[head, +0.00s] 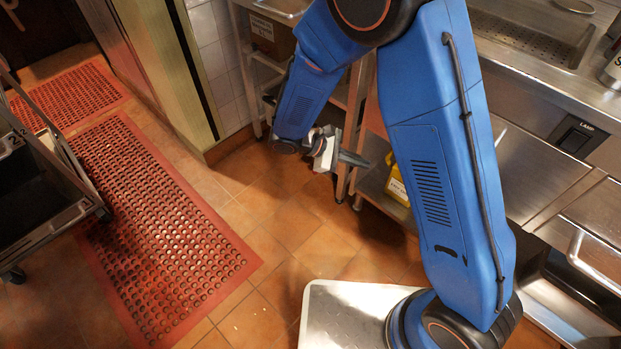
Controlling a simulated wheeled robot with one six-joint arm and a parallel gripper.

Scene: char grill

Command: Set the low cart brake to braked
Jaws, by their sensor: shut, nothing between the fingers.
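A dark low cart (48,232) with pale edges stands at the left edge of the head view, partly cut off. One caster (14,275) shows under its near corner. I cannot make out a brake lever or its setting. My gripper (360,159) is in the upper middle, in front of the steel counter's lower shelves. It is shut and empty, its fingers pointing right. It is well apart from the cart, with the red mat between them in the picture.
Red perforated mats (165,240) lie on the tiled floor beside the cart. A steel counter (540,85) with a switch marked LAMP (577,135) runs along the right. A yellow container (398,185) sits on its lower shelf. The tiles between mat and counter are clear.

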